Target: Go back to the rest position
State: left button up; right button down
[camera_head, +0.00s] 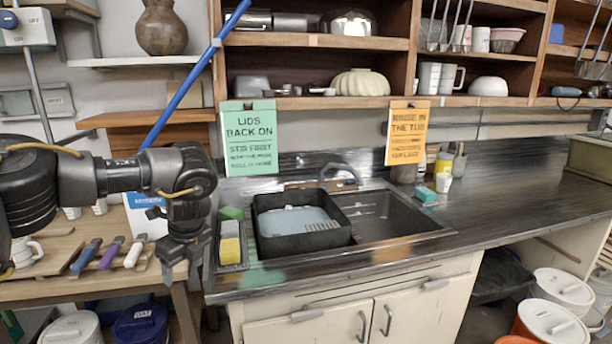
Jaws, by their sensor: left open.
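My left arm comes in from the left, and its gripper (187,268) points down with its fingers apart. Nothing shows between the fingers. The gripper hangs in front of the gap between the wooden side table (55,290) and the sink counter, left of the sponge tray (232,266). My right gripper is not in view. A black tub (300,248) with pale bluish contents sits in the left part of the sink (385,215). White lidded buckets (562,287) stand on the floor at the right. A blue-lidded bucket (142,324) stands under the side table.
A long blue pole (195,75) slants up behind my left arm; its lower end is hidden. Tools with coloured handles (110,252) and a white mug (24,250) are on the side table. Two signs (249,137) hang from the shelf. The counter's right part (520,185) is mostly clear.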

pick_arm(q)
jog(key=s+d+f+g+h, duration=0.1)
jog(key=d+f+h, duration=0.9)
jog(key=d+f, duration=1.45)
jog(key=s+d+f+n+t+h, duration=0.2)
jog(key=d+f+n+h, duration=0.15)
jog(key=f+n, duration=0.45)
jog(key=s+a+f+n+t+y, duration=0.1)
jog(key=s+a+f+n+y, duration=0.15)
jog(key=s+a+f, duration=0.55)
jog(key=s+a+f+n+y, duration=0.1)
jog(key=s+f+n, duration=0.4)
jog(key=f, duration=0.7)
jog(key=s+a+f+n+t+y, duration=0.1)
jog(key=s+a+f+n+y, duration=0.1)
jog(key=s+a+f, duration=0.5)
jog(key=s+a+f+n+g+y, duration=0.1)
jog(key=s+a+f, duration=0.3)
jog(key=s, duration=0.7)
jog(key=s+a+f+n+g+y, duration=0.1)
jog(key=s+a+f+n+y, duration=0.1)
jog(key=s, duration=0.9)
jog(key=s+a+f+n+g+y, duration=0.1)
jog(key=s+a+f, duration=0.4)
jog(key=s, duration=0.5)
jog(key=shift+s+a+f+g+y, duration=0.3)
jog(key=shift+s+a+g+y, duration=0.1)
jog(key=shift+g, duration=0.1)
